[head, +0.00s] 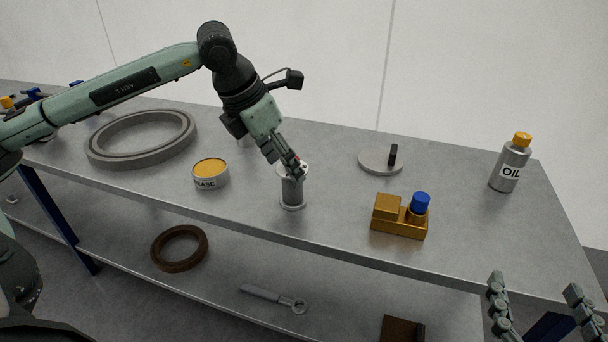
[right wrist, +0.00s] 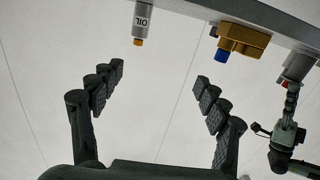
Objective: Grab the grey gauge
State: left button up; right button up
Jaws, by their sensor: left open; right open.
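The grey gauge (head: 292,192) appears to be the short grey cylinder with a round foot and a pale top, standing upright near the front edge of the bench. It also shows in the right wrist view (right wrist: 299,66), at the right edge. My left gripper (head: 298,170) is open at the gauge's top, its fingers covering part of the pale face. I cannot tell whether they touch it. My right gripper (head: 540,305) is open and empty, in front of the bench at the lower right; its two fingers spread apart in the right wrist view (right wrist: 160,88).
On the bench (head: 335,225) are a grey ring (head: 100,155), a grease tin (head: 210,182), a brass block with blue cap (head: 398,226), a disc with black handle (head: 373,163) and an oil bottle (head: 507,168). A brown ring (head: 158,257) and wrench (head: 262,294) lie on the lower shelf.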

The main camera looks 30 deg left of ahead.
aim_at(293, 198)
pick_arm(q)
jog(key=x, duration=0.6)
jog(key=shift+w+d+f, duration=0.1)
jog(key=shift+w+d, duration=0.1)
jog(key=shift+d, duration=0.1)
jog(key=shift+w+f, duration=0.25)
jog(key=shift+f, duration=0.35)
pick_arm(e)
jog(key=shift+s+a+r+t+y, duration=0.15)
jog(key=shift+a+r+t, duration=0.1)
jog(key=shift+r, duration=0.35)
jog(key=shift+s+a+r+t+y, duration=0.15)
jog(key=shift+a+r+t, duration=0.1)
jog(key=shift+r, duration=0.3)
pick_arm(q)
jog(key=shift+c, duration=0.5)
pick_arm(e)
jog(key=shift+w, duration=0.1)
pick_arm(q)
jog(key=shift+r, duration=0.1)
jog(key=c, duration=1.2)
